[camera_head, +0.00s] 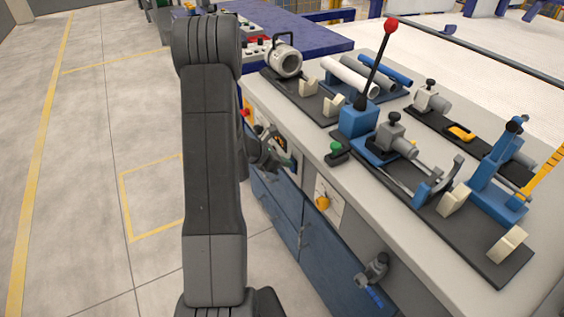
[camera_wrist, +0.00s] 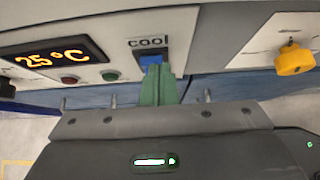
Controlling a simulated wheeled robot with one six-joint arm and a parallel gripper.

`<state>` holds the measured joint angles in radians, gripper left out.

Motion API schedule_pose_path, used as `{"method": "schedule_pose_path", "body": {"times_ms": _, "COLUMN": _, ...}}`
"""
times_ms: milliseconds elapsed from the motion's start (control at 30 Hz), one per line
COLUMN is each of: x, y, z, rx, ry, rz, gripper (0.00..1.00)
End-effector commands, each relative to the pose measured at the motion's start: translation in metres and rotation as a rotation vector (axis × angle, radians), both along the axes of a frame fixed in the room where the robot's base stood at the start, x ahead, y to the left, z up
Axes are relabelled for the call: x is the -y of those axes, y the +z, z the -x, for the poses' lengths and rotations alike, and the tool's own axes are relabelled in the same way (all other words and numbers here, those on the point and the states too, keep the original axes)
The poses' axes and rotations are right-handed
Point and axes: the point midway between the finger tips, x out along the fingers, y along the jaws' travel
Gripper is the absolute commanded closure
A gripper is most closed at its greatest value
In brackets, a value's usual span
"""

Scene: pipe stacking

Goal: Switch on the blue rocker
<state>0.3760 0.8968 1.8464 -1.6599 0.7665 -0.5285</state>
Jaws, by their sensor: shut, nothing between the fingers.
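The blue rocker (camera_wrist: 147,60) sits on the pale front panel under the label "cool" in the wrist view. My gripper (camera_wrist: 155,68) is shut and empty, its green fingertips at the rocker's lower edge in the picture. The fingers hide part of the rocker. I cannot tell if they touch it or which way the rocker is tipped.
A display (camera_wrist: 52,55) reads 25 °C, with a red button (camera_wrist: 69,80) and a green button (camera_wrist: 110,76) below. An orange knob (camera_wrist: 293,60) is to the right. The workbench (camera_head: 300,130) carries clamps, pipes and levers. Open floor lies left.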

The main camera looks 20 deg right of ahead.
Motion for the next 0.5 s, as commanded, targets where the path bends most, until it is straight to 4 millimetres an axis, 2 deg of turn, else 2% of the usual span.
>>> {"method": "schedule_pose_path", "body": {"times_ms": 33, "x": 0.0043, "y": 0.0098, "z": 0.0007, "rx": 0.000, "ry": -0.005, "rz": -0.036, "gripper": 1.00}}
{"method": "schedule_pose_path", "body": {"times_ms": 167, "x": 0.0027, "y": 0.0015, "z": 0.0004, "rx": -0.005, "ry": 0.000, "rz": -0.042, "gripper": 1.00}}
{"method": "schedule_pose_path", "body": {"times_ms": 500, "x": 0.0027, "y": 0.0096, "z": 0.0003, "rx": -0.004, "ry": -0.001, "rz": -0.041, "gripper": 1.00}}
